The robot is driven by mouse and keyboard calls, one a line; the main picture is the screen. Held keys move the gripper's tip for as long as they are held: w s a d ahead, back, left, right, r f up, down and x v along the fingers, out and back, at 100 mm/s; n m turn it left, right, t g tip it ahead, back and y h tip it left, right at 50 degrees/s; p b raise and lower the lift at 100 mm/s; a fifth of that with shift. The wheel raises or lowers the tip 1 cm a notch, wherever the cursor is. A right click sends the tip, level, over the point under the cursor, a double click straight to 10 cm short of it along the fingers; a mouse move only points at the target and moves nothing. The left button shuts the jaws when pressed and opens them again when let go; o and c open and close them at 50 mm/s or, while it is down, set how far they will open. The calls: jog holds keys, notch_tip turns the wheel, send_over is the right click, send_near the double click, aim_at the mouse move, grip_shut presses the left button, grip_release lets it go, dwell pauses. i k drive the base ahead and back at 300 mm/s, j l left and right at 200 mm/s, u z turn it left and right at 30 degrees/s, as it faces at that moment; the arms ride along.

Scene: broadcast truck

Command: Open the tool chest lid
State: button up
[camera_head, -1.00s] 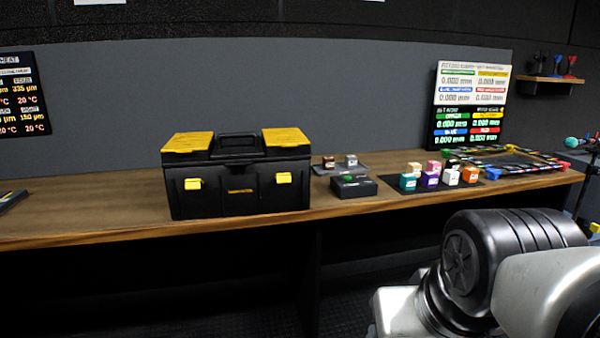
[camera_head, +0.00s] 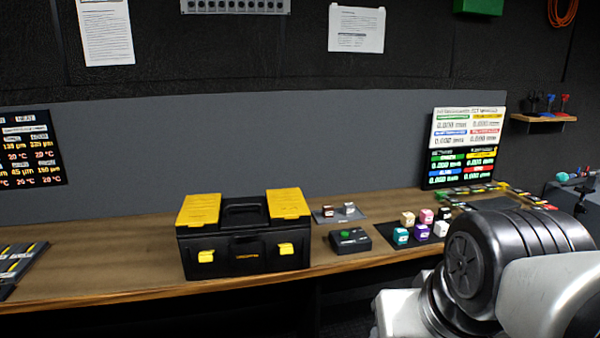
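The tool chest (camera_head: 246,258) is black and stands on the wooden bench, left of the picture's middle. Its lid (camera_head: 243,228) is closed, with two yellow panels on top and a black carry handle (camera_head: 242,211) between them. Two yellow latches, the left one (camera_head: 206,256) and the right one (camera_head: 286,249), show on the front face. Part of my arm shows at the lower right, apart from the chest. My gripper is out of view.
The wooden bench (camera_head: 120,268) runs along the wall. A black box with a green button (camera_head: 350,240) stands just right of the chest. Several coloured cubes (camera_head: 422,232) and a display board (camera_head: 463,147) are further right. A dark tray (camera_head: 18,262) lies far left. Bench left of the chest is clear.

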aim_at(240, 216)
jog(key=i+j, duration=0.1)
jog(key=i, duration=0.45)
jog(key=i+j, duration=0.15)
jog(key=i, duration=0.4)
jog(key=i+j, duration=0.1)
jog(key=i, duration=0.45)
